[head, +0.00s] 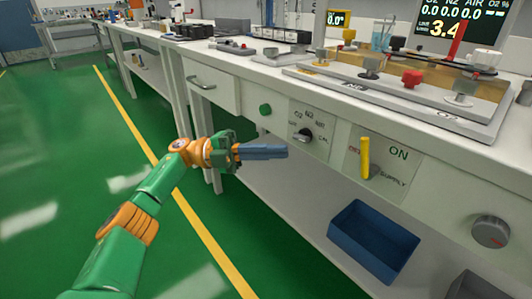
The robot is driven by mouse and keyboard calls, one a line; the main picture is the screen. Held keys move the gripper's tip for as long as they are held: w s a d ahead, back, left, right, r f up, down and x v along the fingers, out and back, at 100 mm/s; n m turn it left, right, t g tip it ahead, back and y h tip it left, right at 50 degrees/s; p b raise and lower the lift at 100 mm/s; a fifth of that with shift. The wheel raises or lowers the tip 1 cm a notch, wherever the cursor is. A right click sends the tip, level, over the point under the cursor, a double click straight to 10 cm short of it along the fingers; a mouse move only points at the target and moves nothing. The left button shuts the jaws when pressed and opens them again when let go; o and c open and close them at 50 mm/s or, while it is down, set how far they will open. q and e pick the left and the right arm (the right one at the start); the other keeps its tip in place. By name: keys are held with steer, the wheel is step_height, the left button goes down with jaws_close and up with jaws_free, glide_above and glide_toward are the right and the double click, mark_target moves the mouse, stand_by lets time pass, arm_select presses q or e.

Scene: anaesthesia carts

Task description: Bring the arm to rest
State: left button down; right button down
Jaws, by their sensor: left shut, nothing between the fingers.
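My left arm (134,225), green with orange joints, comes in from the lower left over the green floor. My left gripper (284,151) is shut and empty, with its blue-grey fingers pointing right. It shows in front of the white bench's front panel, just left of and below the black selector knob (303,135). I cannot tell whether the fingertips touch the panel. My right gripper is not in view.
The white bench (222,70) runs from the right to the far left. A blue bin (373,243) sits on the lower shelf. The floor (60,150) at left is clear.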

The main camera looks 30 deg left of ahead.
arm_select(q)
steer(key=shift+s+a+f, duration=0.1)
steer(key=shift+s+a, duration=0.05)
steer(key=shift+a, duration=0.45)
